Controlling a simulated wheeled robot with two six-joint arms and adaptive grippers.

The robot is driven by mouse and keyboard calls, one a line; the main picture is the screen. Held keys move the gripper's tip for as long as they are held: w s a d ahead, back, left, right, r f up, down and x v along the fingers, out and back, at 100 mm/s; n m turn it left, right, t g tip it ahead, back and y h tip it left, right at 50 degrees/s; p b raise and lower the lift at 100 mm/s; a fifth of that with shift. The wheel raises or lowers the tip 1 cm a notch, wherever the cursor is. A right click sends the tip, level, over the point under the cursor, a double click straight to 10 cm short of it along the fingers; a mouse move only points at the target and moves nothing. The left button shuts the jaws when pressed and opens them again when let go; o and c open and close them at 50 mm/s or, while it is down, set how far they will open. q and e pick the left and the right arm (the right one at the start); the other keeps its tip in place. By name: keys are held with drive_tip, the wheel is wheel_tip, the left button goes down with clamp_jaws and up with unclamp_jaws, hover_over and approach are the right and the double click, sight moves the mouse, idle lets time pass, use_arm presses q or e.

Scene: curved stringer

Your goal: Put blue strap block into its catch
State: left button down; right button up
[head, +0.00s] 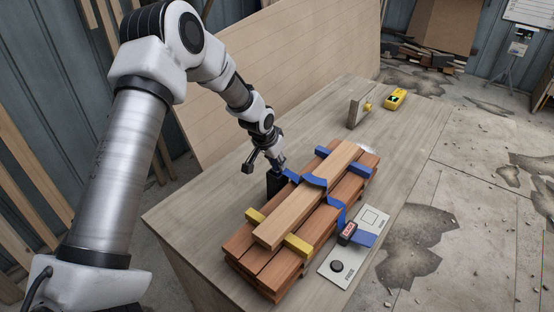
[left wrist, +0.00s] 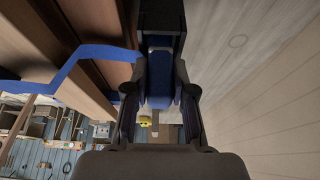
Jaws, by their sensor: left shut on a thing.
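A blue strap (head: 315,182) runs over the top plank of a wood stack (head: 290,215). Its far-left end reaches my left gripper (head: 278,164). In the left wrist view my left gripper (left wrist: 160,100) is shut on the blue strap block (left wrist: 159,75), which sits between the two fingers. A black upright catch (head: 274,184) stands beside the stack's left side. In the wrist view the dark catch (left wrist: 161,18) is just beyond the block, lined up with it. I cannot tell whether the block is touching or inside it. My right gripper is not in view.
Yellow bearers (head: 298,245) and blue bearers (head: 360,171) stick out of the stack. A black-and-red device (head: 347,232) stands by a white panel (head: 340,262) on the right. A yellow case (head: 395,98) and an upright board (head: 358,108) are at the table's far end.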

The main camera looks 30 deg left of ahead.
use_arm(q)
drive_tip(key=shift+w+f, duration=0.1)
drive_tip(key=shift+f, duration=0.05)
drive_tip(key=c, duration=1)
unclamp_jaws()
drive_tip(key=shift+r, duration=0.3)
drive_tip(key=b+v, duration=0.2)
drive_tip(key=v, duration=0.9)
drive_tip(key=shift+s+r, duration=0.25)
